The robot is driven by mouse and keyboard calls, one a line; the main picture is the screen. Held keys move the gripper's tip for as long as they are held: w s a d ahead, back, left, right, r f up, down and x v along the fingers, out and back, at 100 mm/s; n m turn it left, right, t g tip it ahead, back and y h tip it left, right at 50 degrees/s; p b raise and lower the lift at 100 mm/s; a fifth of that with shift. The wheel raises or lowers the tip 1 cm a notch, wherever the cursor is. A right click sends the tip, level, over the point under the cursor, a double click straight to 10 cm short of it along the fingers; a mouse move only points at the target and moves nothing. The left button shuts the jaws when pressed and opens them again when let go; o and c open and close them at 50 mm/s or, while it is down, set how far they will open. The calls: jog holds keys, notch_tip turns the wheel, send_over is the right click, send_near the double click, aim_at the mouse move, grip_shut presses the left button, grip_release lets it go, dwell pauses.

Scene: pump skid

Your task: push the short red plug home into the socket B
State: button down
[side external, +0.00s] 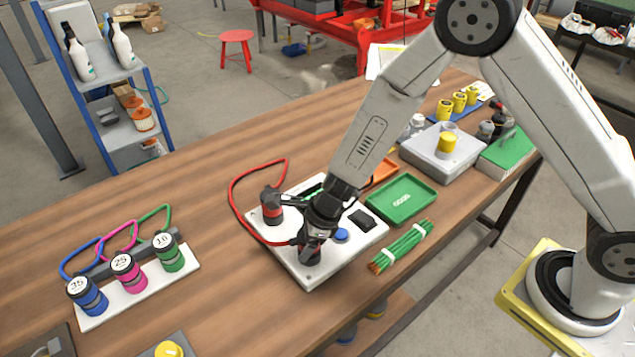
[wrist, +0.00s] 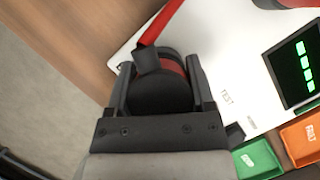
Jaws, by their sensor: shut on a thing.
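The short red plug (wrist: 158,95), with a black body, a red band and a red cable (wrist: 160,22), is between the jaws of my gripper (wrist: 158,74). My gripper (side external: 314,238) is shut on it, low over the near side of the white test panel (side external: 290,262). The lower part of the plug (side external: 309,254) shows right at the panel. Socket B is hidden under the plug and gripper, so I cannot tell how deep the plug sits. The cable's other end, a black and red connector (side external: 271,207), stands upright at the panel's far left corner.
A green tray (side external: 401,198), an orange tray (side external: 382,170) and a bundle of green rods (side external: 401,247) lie close to the panel's right. A rack of numbered coloured plugs (side external: 137,285) stands at the left. Wooden table between rack and panel is clear.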

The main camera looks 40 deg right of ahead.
jog(key=shift+f, duration=0.2)
grip_release()
dwell(0.3)
jog(key=shift+v, duration=3.85)
